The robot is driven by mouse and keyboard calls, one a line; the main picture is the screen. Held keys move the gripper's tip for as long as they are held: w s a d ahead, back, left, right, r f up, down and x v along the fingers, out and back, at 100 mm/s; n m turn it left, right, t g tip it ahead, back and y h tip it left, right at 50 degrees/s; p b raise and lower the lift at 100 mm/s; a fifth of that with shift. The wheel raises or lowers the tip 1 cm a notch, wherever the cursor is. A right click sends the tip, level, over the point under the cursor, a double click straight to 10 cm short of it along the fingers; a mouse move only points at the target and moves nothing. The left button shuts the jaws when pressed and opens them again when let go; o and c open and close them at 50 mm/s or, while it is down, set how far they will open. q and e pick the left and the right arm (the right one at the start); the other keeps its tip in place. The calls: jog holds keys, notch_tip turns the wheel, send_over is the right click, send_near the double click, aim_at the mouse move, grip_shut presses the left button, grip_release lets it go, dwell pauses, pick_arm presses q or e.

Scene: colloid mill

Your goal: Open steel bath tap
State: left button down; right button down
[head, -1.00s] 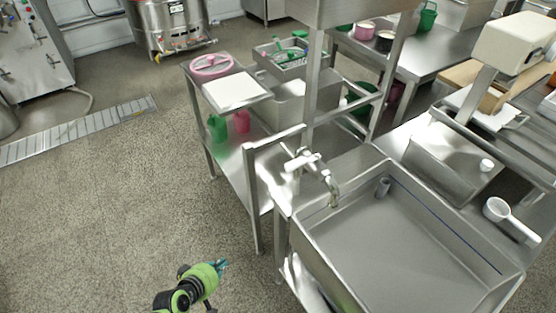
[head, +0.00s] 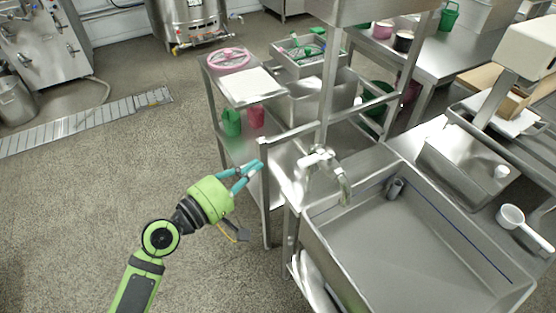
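The steel bath tap (head: 322,162) stands at the back left corner of the steel bath (head: 400,250), with its spout curving down over the basin. My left gripper (head: 259,166), with teal fingers on a green body, is to the left of the tap, near the steel post of the rack. Its two fingers show apart, with nothing visible between them. It does not touch the tap; a clear gap lies between them in the picture. My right gripper is not in view.
A steel rack post and rail (head: 290,134) stand between my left gripper and the tap. A steel cart (head: 262,103) with a pink ring, a white sheet and green and pink jugs is behind. A white scoop (head: 520,220) lies right of the bath.

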aim_at(308, 161)
pick_arm(q)
jog(key=w+d+p, duration=0.3)
jog(key=w+d, duration=0.1)
jog(key=d, duration=0.4)
jog(key=shift+d, duration=0.15)
jog(key=shift+p, duration=0.35)
